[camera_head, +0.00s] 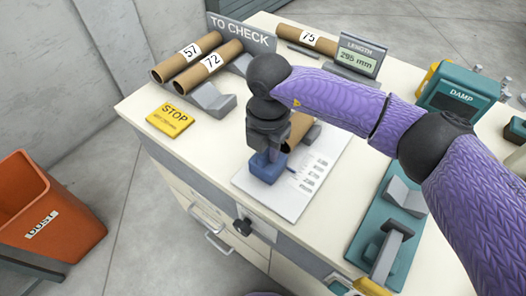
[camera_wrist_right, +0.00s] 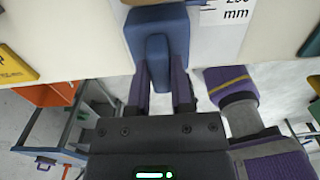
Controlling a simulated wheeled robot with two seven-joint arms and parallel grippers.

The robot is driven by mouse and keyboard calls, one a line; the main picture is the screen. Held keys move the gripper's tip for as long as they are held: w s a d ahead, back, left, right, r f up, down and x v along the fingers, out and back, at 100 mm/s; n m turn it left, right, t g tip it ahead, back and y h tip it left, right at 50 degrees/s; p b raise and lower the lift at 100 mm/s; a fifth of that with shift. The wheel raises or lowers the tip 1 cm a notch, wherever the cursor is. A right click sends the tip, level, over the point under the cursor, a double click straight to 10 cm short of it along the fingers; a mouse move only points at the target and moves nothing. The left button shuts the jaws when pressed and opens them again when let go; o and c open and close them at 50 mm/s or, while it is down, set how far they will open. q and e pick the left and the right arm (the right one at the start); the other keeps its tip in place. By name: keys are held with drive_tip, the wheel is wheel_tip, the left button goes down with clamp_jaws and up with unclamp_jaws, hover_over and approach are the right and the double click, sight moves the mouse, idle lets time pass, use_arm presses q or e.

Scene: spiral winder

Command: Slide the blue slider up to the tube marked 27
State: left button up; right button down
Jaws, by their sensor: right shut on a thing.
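The blue slider (camera_head: 267,168) stands on a white printed scale sheet (camera_head: 318,165) near the front edge of the bench. My right gripper (camera_head: 268,150) points down and is shut on the slider. In the right wrist view, the gripper (camera_wrist_right: 161,85) has its fingers on either side of the blue slider's (camera_wrist_right: 174,30) raised grip. A brown tube (camera_head: 300,127) lies just behind the gripper. The arm partly hides it, and no number on it shows. A sliver of brown shows beyond the slider in the wrist view. My left gripper is out of view.
Tubes marked 57 (camera_head: 176,66) and 72 (camera_head: 198,72) lie at the back left by the TO CHECK sign (camera_head: 240,32); tube 75 (camera_head: 307,38) lies behind. A length display (camera_head: 358,57) reads about 295 mm. A STOP plate (camera_head: 171,119) and teal fixture (camera_head: 386,240) flank the sheet.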

drive_tip(key=shift+w+d+f+b, duration=0.1)
drive_tip(key=shift+w+d+b, duration=0.1)
drive_tip(key=shift+w+d, duration=0.35)
drive_tip(key=shift+w+d+f+b, duration=0.15)
drive_tip(key=shift+w+d, duration=0.2)
drive_tip(key=shift+w, duration=0.35)
drive_tip(key=shift+r, duration=0.25)
drive_tip(key=c, duration=0.5)
unclamp_jaws()
drive_tip(key=shift+w+d, duration=0.1)
drive_tip(key=shift+w, duration=0.05)
use_arm(q)
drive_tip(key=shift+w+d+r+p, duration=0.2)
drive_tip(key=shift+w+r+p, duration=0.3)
drive_tip(key=shift+p, duration=0.7)
use_arm(e)
wheel_tip(320, 180, up, 10)
drive_tip(key=shift+f, duration=0.1)
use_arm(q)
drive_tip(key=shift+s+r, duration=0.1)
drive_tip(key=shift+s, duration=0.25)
